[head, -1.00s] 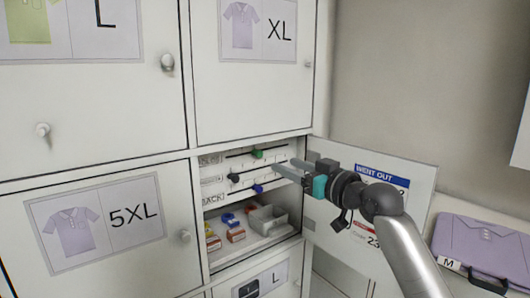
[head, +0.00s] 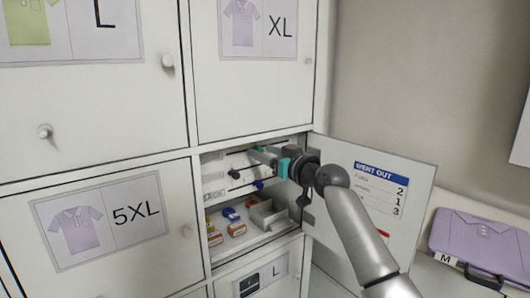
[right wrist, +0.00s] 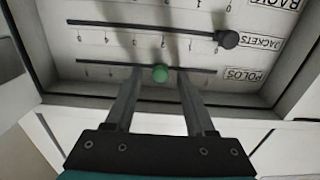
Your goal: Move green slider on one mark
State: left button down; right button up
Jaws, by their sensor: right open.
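The green slider (right wrist: 160,73) is a round knob on the lowest track in the right wrist view, the one labelled POLOS (right wrist: 244,75). It stands near the middle of its track; the number beside it is not clear. In the head view the green slider (head: 261,149) is mostly hidden by my right gripper. My right gripper (head: 263,154) is open, its two fingers pointing at the panel. In the right wrist view the fingertips are on either side of the green knob, with gaps to it. My left gripper is not in view.
A black slider (right wrist: 228,39) sits at the end of the JACKETS track. A blue slider (head: 258,185) is lower on the panel. Small boxes (head: 236,229) and a grey bin (head: 268,214) lie below. The open door (head: 408,170) carries a WENT OUT card.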

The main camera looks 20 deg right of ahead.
grip_shut()
dwell(0.4)
dwell(1.0)
